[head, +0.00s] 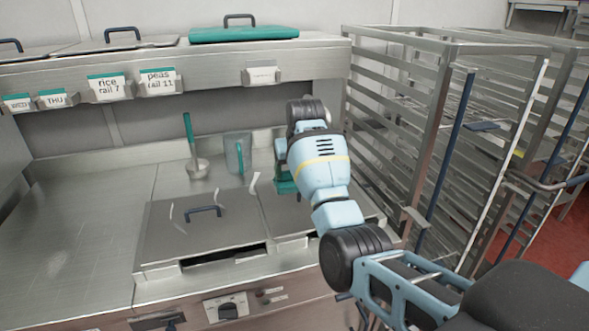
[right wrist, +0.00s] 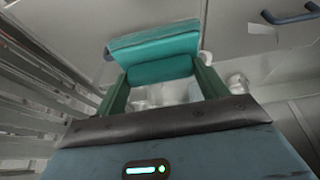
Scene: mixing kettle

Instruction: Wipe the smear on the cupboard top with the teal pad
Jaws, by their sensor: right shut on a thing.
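My right gripper (right wrist: 160,80) is shut on the teal pad (right wrist: 155,50), which sits between its two green fingers in the right wrist view. In the head view my right arm reaches in from the right, and part of the teal pad (head: 285,187) shows below the wrist, low over the steel worktop. I cannot tell whether the pad touches the surface. I cannot surely make out the smear; the arm hides part of the worktop. My left gripper is not in view.
A steel lid (head: 205,228) with a dark handle covers the front middle. A ladle (head: 195,158) and a clear jug (head: 238,155) stand behind it. A shelf (head: 215,70) with label cards runs above. A rack (head: 395,150) stands right. The worktop at left (head: 70,230) is clear.

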